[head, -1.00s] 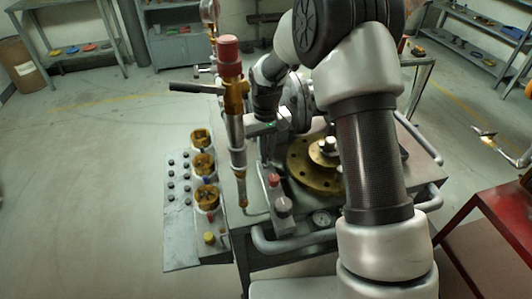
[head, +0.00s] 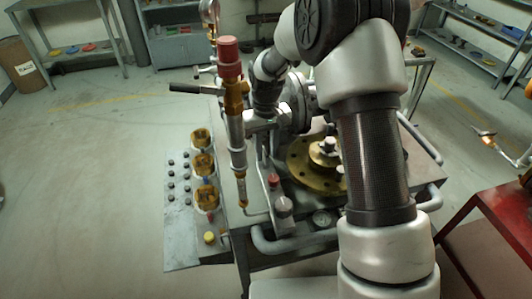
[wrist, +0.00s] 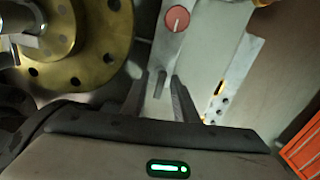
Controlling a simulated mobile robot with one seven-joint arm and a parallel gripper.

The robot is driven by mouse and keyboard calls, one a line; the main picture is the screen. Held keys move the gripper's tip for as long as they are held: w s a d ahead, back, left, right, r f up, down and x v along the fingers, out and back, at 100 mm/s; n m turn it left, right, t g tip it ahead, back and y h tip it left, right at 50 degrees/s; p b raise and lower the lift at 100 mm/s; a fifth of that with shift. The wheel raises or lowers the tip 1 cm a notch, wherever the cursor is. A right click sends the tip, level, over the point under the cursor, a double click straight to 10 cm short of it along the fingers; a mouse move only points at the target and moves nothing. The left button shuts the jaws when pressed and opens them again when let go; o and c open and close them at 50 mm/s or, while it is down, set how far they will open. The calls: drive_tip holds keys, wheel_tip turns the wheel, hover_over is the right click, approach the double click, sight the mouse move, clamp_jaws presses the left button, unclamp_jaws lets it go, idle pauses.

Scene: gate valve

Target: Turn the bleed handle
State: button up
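A grey bar with a round red piece (wrist: 177,19) shows in the wrist view. It runs down between the two dark fingers of my gripper (wrist: 159,98), which stand apart. A small dark peg (wrist: 160,84) shows between the fingers; contact is not clear. In the head view my gripper's body (head: 263,122) is behind the upright brass and silver column (head: 236,125), and its fingertips are hard to make out. A grey lever with a red piece (head: 273,181) stands below it. I cannot tell for certain which part is the bleed handle.
A brass flange (head: 310,177) lies right of the lever and shows at the left of the wrist view (wrist: 98,55). The column has a red cap (head: 228,48) and a black side handle (head: 184,88). A panel with brass valves (head: 180,225) is at left. A red table (head: 490,205) stands at right.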

wheel_tip(320, 180, up, 16)
drive_tip(key=p, duration=0.1)
drive_tip(key=shift+p, duration=0.35)
wheel_tip(320, 180, up, 11)
drive_tip(key=t+p, duration=0.2)
drive_tip(key=p, duration=0.2)
hover_over(266, 150)
drive_tip(key=s+d, duration=0.4)
drive_tip(key=s, duration=0.2)
drive_tip(key=s+d+r+m+t+p, duration=0.1)
drive_tip(key=s+d+r+p, duration=0.1)
drive_tip(key=s, duration=0.5)
drive_tip(key=s+d+r+m+t+p, duration=0.1)
drive_tip(key=s+d+r+p, duration=0.1)
drive_tip(key=s+r, duration=0.2)
drive_tip(key=s+d+r+m+t+p, duration=0.1)
drive_tip(key=s+d+r+p, duration=0.1)
drive_tip(key=s, duration=0.8)
drive_tip(key=shift+s+d+r+m+t, duration=0.35)
drive_tip(key=shift+d+r, duration=0.25)
drive_tip(key=shift+r, duration=0.2)
